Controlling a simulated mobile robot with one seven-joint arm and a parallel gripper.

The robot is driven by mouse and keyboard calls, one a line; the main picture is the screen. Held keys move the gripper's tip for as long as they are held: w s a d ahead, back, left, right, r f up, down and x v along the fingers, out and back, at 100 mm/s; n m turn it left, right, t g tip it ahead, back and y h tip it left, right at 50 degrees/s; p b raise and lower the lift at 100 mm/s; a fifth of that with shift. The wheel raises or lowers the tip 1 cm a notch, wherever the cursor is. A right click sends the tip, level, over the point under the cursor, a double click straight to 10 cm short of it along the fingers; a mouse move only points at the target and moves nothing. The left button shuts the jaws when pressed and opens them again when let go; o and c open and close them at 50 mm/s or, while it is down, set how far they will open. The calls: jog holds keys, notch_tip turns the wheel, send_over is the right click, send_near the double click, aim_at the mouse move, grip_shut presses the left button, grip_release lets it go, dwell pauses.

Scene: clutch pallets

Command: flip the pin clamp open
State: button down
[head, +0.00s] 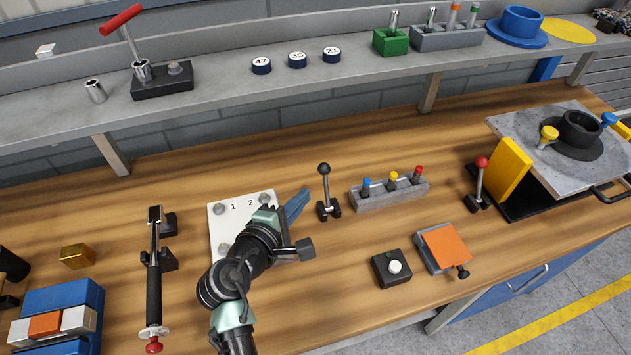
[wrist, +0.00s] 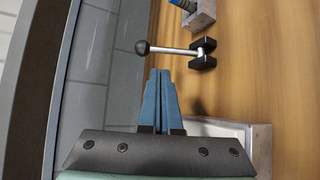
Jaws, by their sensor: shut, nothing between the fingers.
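A small lever clamp (head: 325,188) with a black ball knob and a black forked base stands on the bench beside the grey pin block. Its rod is about upright in the head view. The wrist view shows its knob (wrist: 142,47), silver rod and black base (wrist: 203,53) just beyond my fingertips. My gripper (head: 302,193) has blue fingers pressed together with nothing between them. It is left of the lever and apart from it. In the wrist view the fingertips (wrist: 160,72) point toward the rod, with a small gap. A second lever (head: 481,180) with a red knob stands farther right.
The grey block (head: 390,198) with blue, yellow and red pins sits right of the lever. A white numbered plate (head: 217,222) lies partly under my arm. A black button box (head: 391,268) and an orange-topped block (head: 445,247) are in front. A shelf (head: 215,90) runs behind.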

aim_at(326, 187)
jog(key=x, duration=0.7)
